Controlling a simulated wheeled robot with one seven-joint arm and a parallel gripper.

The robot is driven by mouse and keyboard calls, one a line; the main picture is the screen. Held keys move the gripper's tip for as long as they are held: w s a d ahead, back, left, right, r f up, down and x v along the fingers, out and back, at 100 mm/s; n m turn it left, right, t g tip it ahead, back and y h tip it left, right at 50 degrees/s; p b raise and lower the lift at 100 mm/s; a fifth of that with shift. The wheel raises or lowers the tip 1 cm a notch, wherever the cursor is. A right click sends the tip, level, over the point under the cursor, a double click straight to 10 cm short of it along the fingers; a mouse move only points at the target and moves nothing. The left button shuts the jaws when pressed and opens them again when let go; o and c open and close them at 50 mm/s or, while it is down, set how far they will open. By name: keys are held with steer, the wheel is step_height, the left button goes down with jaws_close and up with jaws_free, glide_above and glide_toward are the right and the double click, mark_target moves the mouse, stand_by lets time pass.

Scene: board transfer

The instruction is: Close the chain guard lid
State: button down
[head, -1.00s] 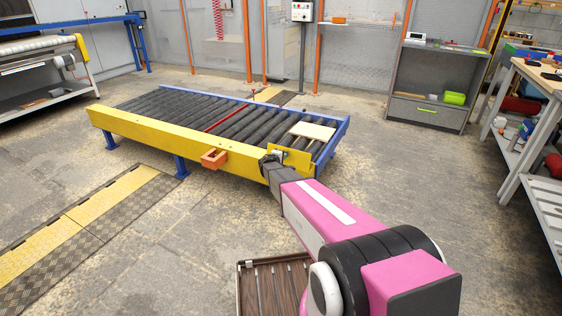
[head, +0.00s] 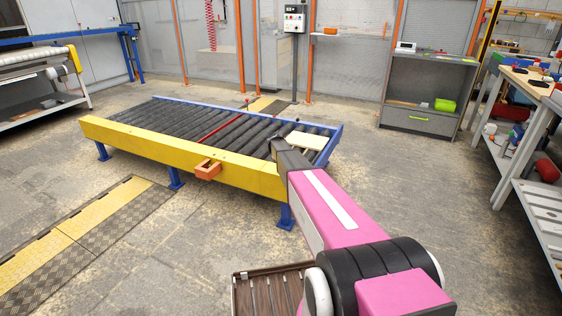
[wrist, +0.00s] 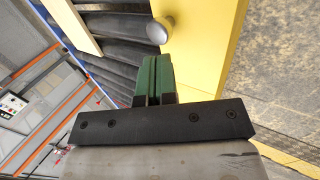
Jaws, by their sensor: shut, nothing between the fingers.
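The yellow chain guard (head: 170,153) runs along the near side of the roller conveyor in the head view. No raised lid panel shows above its right end now. In the wrist view a yellow panel (wrist: 205,45) lies close ahead, with a round grey knob (wrist: 158,30) at its left edge; it appears to be the lid, but its seam with the guard cannot be made out. My gripper (wrist: 153,75) has its green fingers shut and empty, just below the knob in that picture. Contact cannot be told. In the head view my arm covers the guard's right end.
A pale board (head: 305,142) lies on the dark rollers (head: 185,118) at the conveyor's right end. An orange bracket (head: 208,170) juts from the guard's front. A slatted brown tray (head: 245,292) is beside my arm.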

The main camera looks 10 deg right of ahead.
steer(key=shift+w+d+f+g+y, duration=0.4)
steer(key=shift+w+g, duration=0.15)
steer(key=shift+w, duration=0.1)
steer(key=shift+w+d+f+g+y, duration=0.25)
steer(key=shift+w+d+g+y, duration=0.15)
steer(key=shift+w+g, duration=0.2)
steer(key=shift+w+d+f+g+y, duration=0.25)
steer(key=shift+w+f+g+y, duration=0.15)
steer(key=shift+g, duration=0.2)
steer(key=shift+w+d+f+g+y, duration=0.2)
steer(key=shift+w+f+g+y, duration=0.1)
steer(key=shift+f+g+y, duration=0.25)
steer(key=shift+w+d+f, duration=0.15)
steer(key=shift+d+f, duration=0.1)
steer(key=shift+f, duration=0.15)
steer(key=shift+f, duration=0.1)
steer(key=shift+r, duration=0.45)
step_height(320, 180, up, 13)
steer(key=s+a+f+m, duration=0.1)
steer(key=s+a+m, duration=0.1)
steer(key=s, duration=1.5)
steer(key=s+a+f+m, duration=0.2)
steer(key=s+m, duration=0.3)
steer(key=s, duration=1.1)
steer(key=s+a+f+m, duration=0.1)
steer(key=s+a+m, duration=0.2)
steer(key=s, duration=1.4)
steer(key=shift+s+a+f+m, duration=0.2)
steer(key=shift+s+a+m, duration=0.15)
steer(key=shift+a, duration=0.4)
